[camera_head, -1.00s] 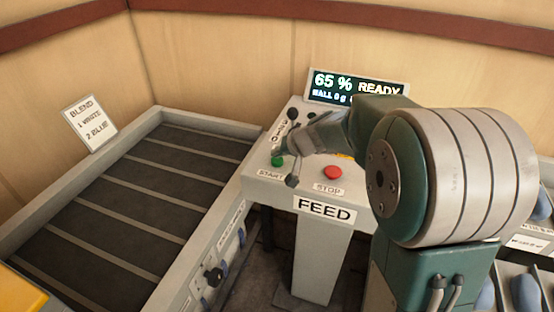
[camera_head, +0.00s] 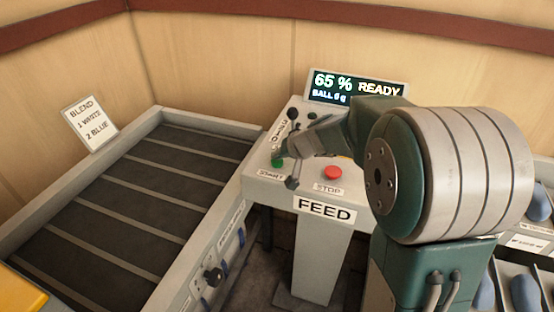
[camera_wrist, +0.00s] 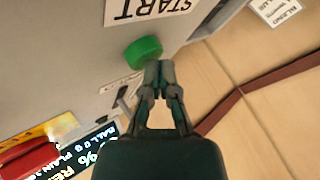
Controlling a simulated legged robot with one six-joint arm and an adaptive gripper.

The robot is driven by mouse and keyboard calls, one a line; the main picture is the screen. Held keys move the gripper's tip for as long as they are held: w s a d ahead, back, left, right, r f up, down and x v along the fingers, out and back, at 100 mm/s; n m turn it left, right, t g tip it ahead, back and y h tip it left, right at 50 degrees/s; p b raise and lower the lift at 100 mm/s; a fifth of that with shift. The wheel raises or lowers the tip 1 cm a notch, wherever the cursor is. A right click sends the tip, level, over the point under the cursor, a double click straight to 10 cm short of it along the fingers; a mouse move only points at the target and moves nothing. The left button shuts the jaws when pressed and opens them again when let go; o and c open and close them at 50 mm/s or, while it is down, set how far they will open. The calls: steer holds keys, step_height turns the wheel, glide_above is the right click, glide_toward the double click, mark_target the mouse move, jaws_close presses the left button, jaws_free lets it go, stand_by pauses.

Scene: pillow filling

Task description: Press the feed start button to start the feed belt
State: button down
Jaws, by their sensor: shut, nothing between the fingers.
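The green start button (camera_head: 277,161) is on the grey feed console (camera_head: 262,187), above a START label (camera_head: 270,175). My gripper (camera_head: 284,152) reaches over the console from the right, its fingertips close to the button's back side. In the wrist view the green button (camera_wrist: 143,50) lies just up and left of my shut fingertips (camera_wrist: 160,67). Nothing is between the fingers. I cannot tell whether they touch the button. The feed belt (camera_head: 150,195) is dark with pale cross slats and lies empty at left. The display (camera_head: 356,88) reads 65 % READY.
A red stop button (camera_head: 333,173) sits right of the start button, and also shows in the wrist view (camera_wrist: 30,160). A black knob (camera_head: 292,113) stands at the console's back. A blend sign (camera_head: 90,124) stands by the wall. Bins with blue items (camera_head: 525,292) are at right.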

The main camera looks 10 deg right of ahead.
mark_target(278, 161)
steer(key=shift+f, duration=0.25)
stand_by(0.4)
steer(key=shift+r, duration=0.95)
steer(key=shift+r, duration=2.5)
